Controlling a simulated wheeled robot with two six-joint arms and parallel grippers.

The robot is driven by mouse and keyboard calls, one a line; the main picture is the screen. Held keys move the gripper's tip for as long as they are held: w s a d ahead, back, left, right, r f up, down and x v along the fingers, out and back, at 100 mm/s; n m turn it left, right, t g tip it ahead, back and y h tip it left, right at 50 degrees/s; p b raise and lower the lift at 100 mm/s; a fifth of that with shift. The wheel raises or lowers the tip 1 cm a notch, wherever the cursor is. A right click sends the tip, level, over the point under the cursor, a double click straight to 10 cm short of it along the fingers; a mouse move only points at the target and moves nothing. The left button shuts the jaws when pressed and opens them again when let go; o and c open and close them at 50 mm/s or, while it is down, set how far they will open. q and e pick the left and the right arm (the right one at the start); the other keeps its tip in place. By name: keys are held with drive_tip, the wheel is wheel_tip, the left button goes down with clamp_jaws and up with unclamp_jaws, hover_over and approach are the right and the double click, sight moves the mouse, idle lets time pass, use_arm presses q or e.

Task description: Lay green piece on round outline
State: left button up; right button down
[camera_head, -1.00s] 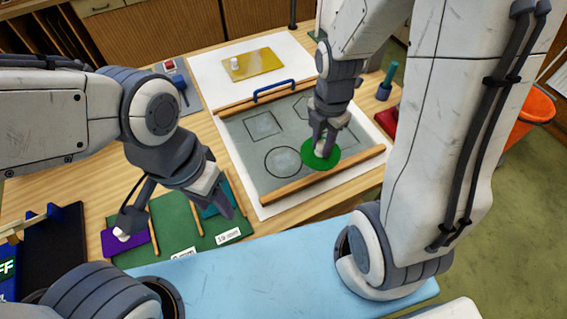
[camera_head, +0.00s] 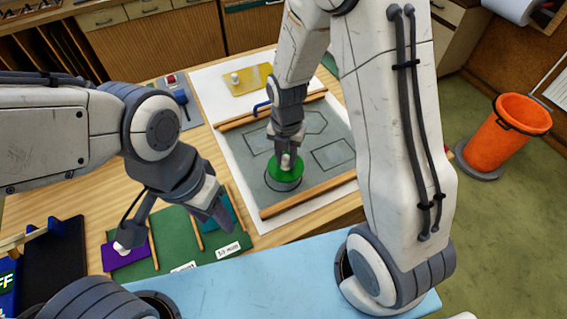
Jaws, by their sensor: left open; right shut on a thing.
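The green round piece (camera_head: 286,171) is held by its white knob in my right gripper (camera_head: 287,160), which is shut on it. The piece covers the back part of the round outline (camera_head: 283,189) on the grey panel (camera_head: 318,152); the outline's front edge shows below it. Whether the piece touches the panel or hangs a little above it, I cannot tell. My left gripper (camera_head: 218,212) is open, over the green mat near the teal piece (camera_head: 232,214), well left of the panel.
Wooden strips (camera_head: 310,194) edge the panel front and back, with a blue handle (camera_head: 262,107) behind. A yellow piece (camera_head: 248,79) lies on the white sheet at the back. An orange bin (camera_head: 507,132) stands right.

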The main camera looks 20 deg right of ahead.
sight(283, 167)
drive_tip(key=shift+w+a+f, duration=0.3)
drive_tip(key=shift+w+f, duration=0.05)
drive_tip(key=shift+f, duration=0.05)
wheel_tip(283, 167, down, 3)
drive_tip(key=shift+f+p, duration=0.1)
drive_tip(key=shift+p, duration=0.45)
drive_tip(key=shift+f, duration=0.25)
drive_tip(key=shift+f, duration=0.2)
drive_tip(key=c, duration=0.6)
unclamp_jaws()
drive_tip(key=shift+c, duration=0.2)
